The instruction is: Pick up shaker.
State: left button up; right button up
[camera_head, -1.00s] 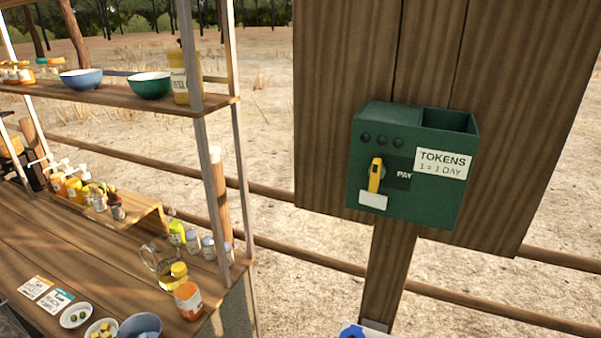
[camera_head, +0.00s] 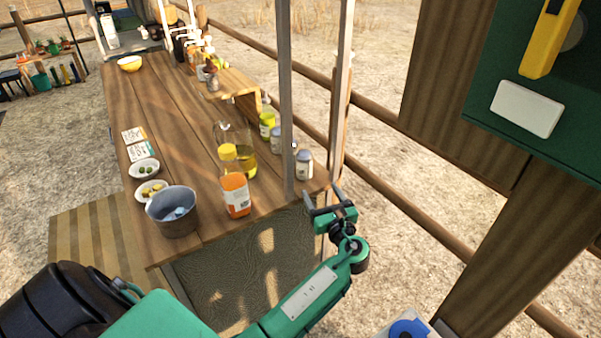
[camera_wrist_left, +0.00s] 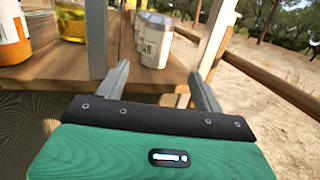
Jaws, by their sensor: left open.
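A small white shaker with a grey-blue cap (camera_head: 304,165) stands upright near the table's right corner, just right of the metal post. It shows in the left wrist view (camera_wrist_left: 156,42) beyond and between my fingers. Similar shakers stand behind it, partly hidden by the post, one at the back of the row (camera_head: 276,141). My left gripper (camera_head: 322,196) is open and empty in front of the table corner, below and short of the nearest shaker; its fingers (camera_wrist_left: 157,82) point toward it without touching. My right gripper is out of view.
The metal post (camera_head: 286,100) rises close left of the shaker. An orange-labelled bottle (camera_head: 236,194), a glass jug (camera_head: 234,136) and a grey bucket (camera_head: 173,212) stand to the left on the wooden table (camera_head: 185,125). The green token box (camera_head: 490,115) hangs at right.

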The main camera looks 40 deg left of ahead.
aim_at(302, 153)
pick_arm(q)
jog(key=shift+y, duration=0.4)
jog(key=w+a+r, duration=0.1)
jog(key=a, duration=0.1)
jog(key=w+a+r, duration=0.1)
jog(key=a, duration=0.1)
jog(key=w+a+r, duration=0.1)
jog(key=w+a, duration=0.1)
jog(key=a, duration=0.1)
jog(key=shift+r+p, duration=0.3)
jog(key=shift+p, duration=0.1)
jog(key=x, duration=0.4)
jog(key=shift+w+a+r+p, duration=0.1)
jog(key=shift+w+a+p, duration=0.1)
jog(key=shift+w+p, duration=0.2)
jog(key=shift+w+a, duration=0.25)
jog(key=shift+a, duration=0.25)
jog(key=c, duration=1.1)
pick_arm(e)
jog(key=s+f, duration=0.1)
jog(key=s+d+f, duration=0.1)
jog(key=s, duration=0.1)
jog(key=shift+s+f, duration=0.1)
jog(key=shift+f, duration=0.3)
pick_arm(q)
jog(key=shift+r, duration=0.1)
